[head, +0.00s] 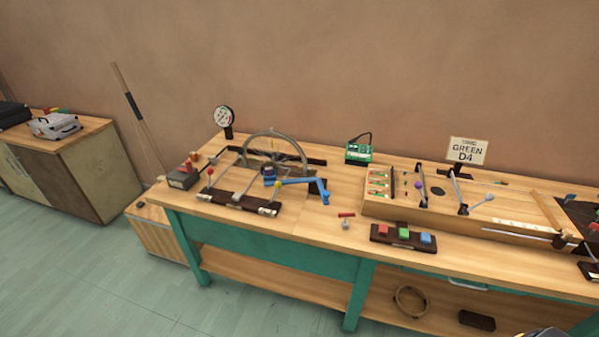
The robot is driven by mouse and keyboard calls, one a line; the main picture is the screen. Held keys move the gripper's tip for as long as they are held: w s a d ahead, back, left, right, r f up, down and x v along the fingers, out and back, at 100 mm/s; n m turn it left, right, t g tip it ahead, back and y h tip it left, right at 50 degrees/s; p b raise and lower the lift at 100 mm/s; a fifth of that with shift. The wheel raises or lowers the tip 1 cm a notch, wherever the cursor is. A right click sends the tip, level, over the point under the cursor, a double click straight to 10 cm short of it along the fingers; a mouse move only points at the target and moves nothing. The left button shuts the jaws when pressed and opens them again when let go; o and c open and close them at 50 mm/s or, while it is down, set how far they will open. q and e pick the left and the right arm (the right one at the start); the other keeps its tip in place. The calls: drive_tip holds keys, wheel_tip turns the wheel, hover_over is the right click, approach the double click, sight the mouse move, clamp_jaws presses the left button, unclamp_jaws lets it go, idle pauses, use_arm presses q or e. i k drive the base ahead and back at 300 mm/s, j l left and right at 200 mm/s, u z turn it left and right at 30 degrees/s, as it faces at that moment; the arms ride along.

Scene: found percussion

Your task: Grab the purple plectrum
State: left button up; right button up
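A small purple knob (419,185) shows on the right half of the workbench. It sits at the long wooden string board (470,226), beside a thin dark rod. It is the only purple piece I can make out, and whether it is the plectrum's handle is too small to tell. Nothing is seen touching the purple knob.
The green-legged workbench (270,246) also carries a wheel (275,133) with a blue crank (318,182), a block with red, green and blue buttons (403,239), a green box (359,152) and a sign (467,151). Open floor lies in front at left.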

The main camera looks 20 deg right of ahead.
sight(268, 171)
drive_tip(key=i+j+z, duration=0.55)
drive_tip(key=j+z, duration=0.2)
drive_tip(key=i+j+z, duration=0.2)
drive_tip(key=j+z, duration=0.15)
